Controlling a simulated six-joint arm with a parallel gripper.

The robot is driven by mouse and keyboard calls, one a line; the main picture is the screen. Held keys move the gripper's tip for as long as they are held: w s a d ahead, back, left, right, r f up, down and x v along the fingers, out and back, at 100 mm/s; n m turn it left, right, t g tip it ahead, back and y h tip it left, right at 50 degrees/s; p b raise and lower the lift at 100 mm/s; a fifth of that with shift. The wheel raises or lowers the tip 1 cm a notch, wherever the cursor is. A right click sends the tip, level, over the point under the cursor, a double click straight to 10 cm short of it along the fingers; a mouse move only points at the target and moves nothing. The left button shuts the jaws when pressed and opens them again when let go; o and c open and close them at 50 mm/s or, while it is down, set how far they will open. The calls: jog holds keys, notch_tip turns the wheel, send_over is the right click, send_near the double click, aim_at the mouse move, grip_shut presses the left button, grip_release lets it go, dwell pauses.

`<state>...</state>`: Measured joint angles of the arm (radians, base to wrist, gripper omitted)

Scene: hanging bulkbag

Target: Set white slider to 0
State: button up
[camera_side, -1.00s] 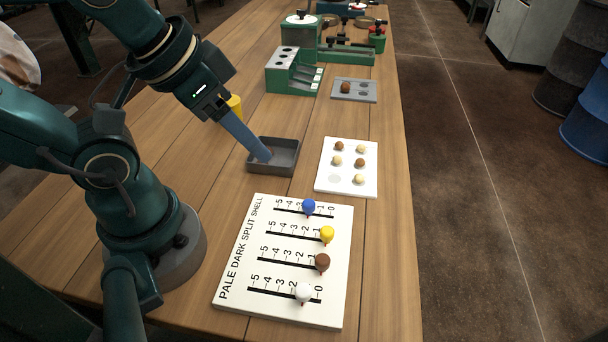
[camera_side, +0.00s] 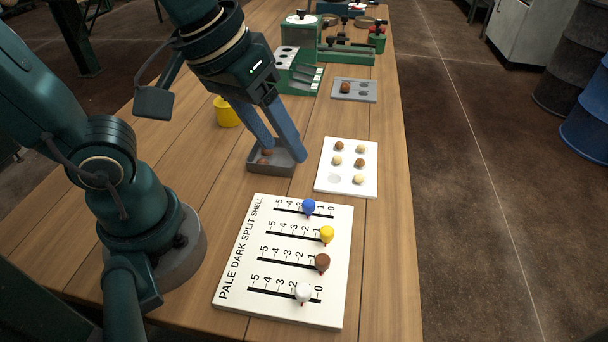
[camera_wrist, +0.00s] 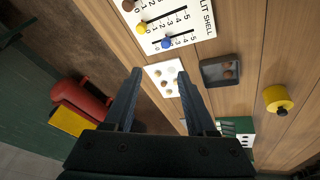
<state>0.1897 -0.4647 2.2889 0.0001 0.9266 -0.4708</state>
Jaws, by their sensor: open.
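The white slider knob (camera_side: 303,292) is on the row nearest the camera of the white slider board (camera_side: 235,270), at about 1, just left of the 0 mark. The brown (camera_side: 322,262), yellow (camera_side: 327,234) and blue (camera_side: 308,206) knobs sit on the rows behind it. My gripper (camera_side: 285,154) is open and empty over the small grey tray, behind the board and away from the white knob. In the wrist view, my gripper (camera_wrist: 160,72) has its fingers apart. The board (camera_wrist: 203,22) is partly cut off there, and the white knob is out of view.
The grey tray (camera_side: 256,168) holds small brown pieces. A white plate (camera_side: 325,185) with several brown and pale balls stands to its right. Space above the board is clear.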

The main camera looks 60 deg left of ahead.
jog(key=d+f+g, duration=0.3)
jog(key=d+f, duration=0.1)
jog(key=d, duration=0.3)
jog(key=m+g, duration=0.1)
jog(key=m, duration=0.2)
send_over(304, 289)
jog(key=shift+y, duration=0.4)
notch_tip(304, 289, down, 4)
jog(key=shift+w, duration=0.1)
jog(key=shift+f, duration=2.55)
grip_shut()
